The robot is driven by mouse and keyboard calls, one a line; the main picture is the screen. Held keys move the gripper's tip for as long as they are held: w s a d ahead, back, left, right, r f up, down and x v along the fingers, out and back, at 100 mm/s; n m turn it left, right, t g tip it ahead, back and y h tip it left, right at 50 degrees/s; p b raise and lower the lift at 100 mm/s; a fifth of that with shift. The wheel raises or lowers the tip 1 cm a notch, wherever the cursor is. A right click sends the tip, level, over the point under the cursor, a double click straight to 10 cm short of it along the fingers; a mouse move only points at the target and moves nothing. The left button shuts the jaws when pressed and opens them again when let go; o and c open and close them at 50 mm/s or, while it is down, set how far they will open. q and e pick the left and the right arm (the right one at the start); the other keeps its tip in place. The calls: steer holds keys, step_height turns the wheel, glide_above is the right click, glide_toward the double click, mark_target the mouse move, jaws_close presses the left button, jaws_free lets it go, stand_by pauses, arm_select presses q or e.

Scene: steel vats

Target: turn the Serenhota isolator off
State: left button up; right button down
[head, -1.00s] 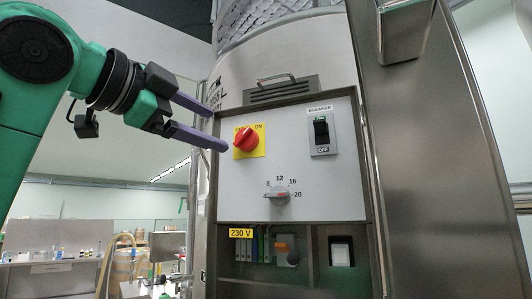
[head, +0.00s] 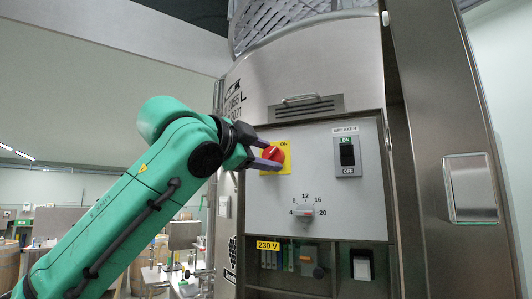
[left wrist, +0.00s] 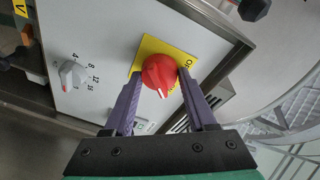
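The isolator is a red rotary knob (head: 272,154) on a yellow plate (head: 284,166) at the panel's upper left. "ON" shows at the plate's upper right in the head view. In the left wrist view the knob (left wrist: 159,72) has a white mark pointing down in the picture, on the ON side. My left gripper (head: 270,156) is at the knob, its purple fingers open and on either side of it. In the left wrist view the fingers (left wrist: 160,76) stand apart, with the knob between their tips; firm contact cannot be told. My right gripper is out of view.
A black breaker switch (head: 347,155) sits to the right of the isolator. A grey dial (head: 305,209) is below, above an open bay with a 230 V label (head: 268,246). A vent with a handle (head: 304,104) is above. A steel door (head: 450,120) stands at right.

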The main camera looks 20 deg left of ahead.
arm_select(q)
steer(key=c, duration=0.7)
steer(key=shift+f+n, duration=0.1)
steer(key=shift+n, duration=0.3)
steer(key=n+b, duration=0.2)
steer(key=n, duration=0.1)
steer(key=shift+f+n+t, duration=0.1)
steer(key=shift+n+t, duration=0.3)
steer(key=n+t+b, duration=0.1)
steer(key=n+b, duration=0.1)
steer(key=n, duration=0.4)
steer(key=shift+d+y, duration=0.1)
steer(key=shift+y, duration=0.2)
steer(key=n+t+y+b, duration=0.1)
steer(key=n, duration=0.4)
steer(key=shift+n+y, duration=0.7)
steer(key=shift+n, duration=1.5)
